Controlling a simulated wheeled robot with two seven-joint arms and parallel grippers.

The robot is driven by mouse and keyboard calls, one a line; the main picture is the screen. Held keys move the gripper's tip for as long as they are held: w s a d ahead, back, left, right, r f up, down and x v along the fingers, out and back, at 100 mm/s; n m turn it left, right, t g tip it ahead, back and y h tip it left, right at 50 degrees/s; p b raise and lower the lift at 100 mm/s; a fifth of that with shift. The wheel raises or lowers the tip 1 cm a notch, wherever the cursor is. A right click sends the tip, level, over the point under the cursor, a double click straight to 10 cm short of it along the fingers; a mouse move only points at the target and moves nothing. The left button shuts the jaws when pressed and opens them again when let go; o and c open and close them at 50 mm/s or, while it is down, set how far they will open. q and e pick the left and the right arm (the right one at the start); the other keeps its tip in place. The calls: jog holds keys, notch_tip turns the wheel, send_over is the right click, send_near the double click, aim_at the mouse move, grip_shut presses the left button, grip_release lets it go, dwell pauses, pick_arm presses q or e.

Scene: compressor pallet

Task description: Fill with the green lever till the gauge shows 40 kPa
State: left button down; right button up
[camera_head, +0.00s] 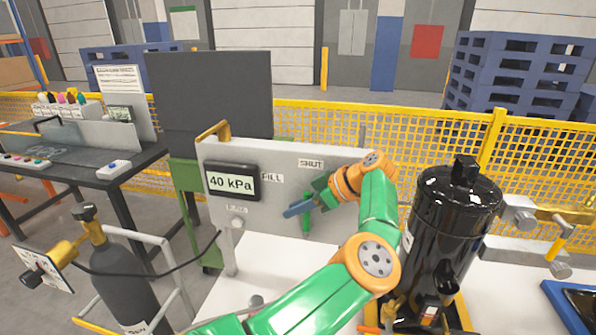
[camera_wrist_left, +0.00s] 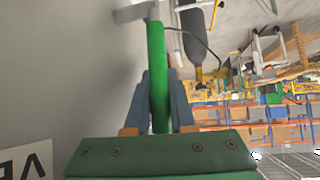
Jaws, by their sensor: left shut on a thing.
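The gauge (camera_head: 231,182) on the grey panel (camera_head: 255,222) reads 40 kPa. The green lever (camera_head: 307,224) is at the panel's front, below the FILL and SHUT labels. My left gripper (camera_head: 300,208) is at the panel, its blue-grey fingers shut on the green lever. In the left wrist view, the green lever (camera_wrist_left: 157,75) runs up between the two fingers of my left gripper (camera_wrist_left: 158,95). The lever's exact setting is hard to tell because the gripper and wrist cover part of it. My right gripper is not in view.
A black cylindrical tank (camera_head: 452,225) stands close to the right of my left arm. A dark gas bottle (camera_head: 118,275) with a hose stands at the left front. A table (camera_head: 60,160) with small items is at the left. A yellow mesh fence (camera_head: 410,135) runs behind.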

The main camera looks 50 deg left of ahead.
pick_arm(q)
jog(key=shift+f, duration=0.1)
jog(key=c, duration=0.8)
grip_release()
jog(key=shift+o, duration=0.2)
jog(key=shift+d, duration=0.1)
jog(key=v, duration=0.4)
jog(key=shift+w+b, duration=0.1)
jog(key=shift+b, duration=0.25)
jog(key=p+v, duration=0.1)
jog(key=v, duration=0.2)
jog(key=shift+p, duration=0.4)
